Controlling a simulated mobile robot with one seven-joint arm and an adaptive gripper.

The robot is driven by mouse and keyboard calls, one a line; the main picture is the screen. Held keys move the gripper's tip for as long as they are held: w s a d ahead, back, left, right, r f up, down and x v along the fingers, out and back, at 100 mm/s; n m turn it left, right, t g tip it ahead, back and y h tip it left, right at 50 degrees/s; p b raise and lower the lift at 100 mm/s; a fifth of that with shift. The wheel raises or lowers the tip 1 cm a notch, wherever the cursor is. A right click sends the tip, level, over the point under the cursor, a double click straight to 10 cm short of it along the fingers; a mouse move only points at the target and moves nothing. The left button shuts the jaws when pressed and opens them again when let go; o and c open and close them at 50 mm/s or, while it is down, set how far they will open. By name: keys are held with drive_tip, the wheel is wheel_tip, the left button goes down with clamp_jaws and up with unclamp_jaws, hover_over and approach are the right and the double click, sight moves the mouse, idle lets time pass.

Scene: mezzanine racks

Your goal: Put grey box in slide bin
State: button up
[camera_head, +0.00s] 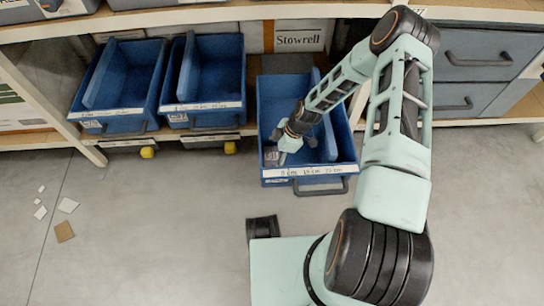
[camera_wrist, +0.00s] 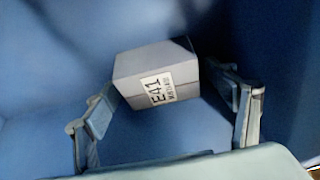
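A grey box (camera_wrist: 150,72) with a white label reading "E41" shows in the wrist view, inside a blue bin and tilted in the picture. My gripper (camera_wrist: 168,105) is open, with one finger on each side, and the box sits between and just beyond the fingertips. I see no clear grip on it. In the head view my gripper (camera_head: 284,150) reaches down into the pulled-out blue slide bin (camera_head: 310,172). A small dark grey shape (camera_head: 270,156) beside the fingers there may be the box; most of it is hard to make out.
Two more blue bins (camera_head: 122,114) (camera_head: 207,106) sit on the shelf at left. Grey drawers (camera_head: 475,56) are at right. A box marked "Stowrell" (camera_head: 299,38) stands behind. Scraps (camera_head: 64,231) lie on the left floor; the floor between is clear.

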drive_tip(key=shift+r, duration=0.1)
drive_tip(key=p+v, duration=0.4)
drive_tip(key=v, duration=0.8)
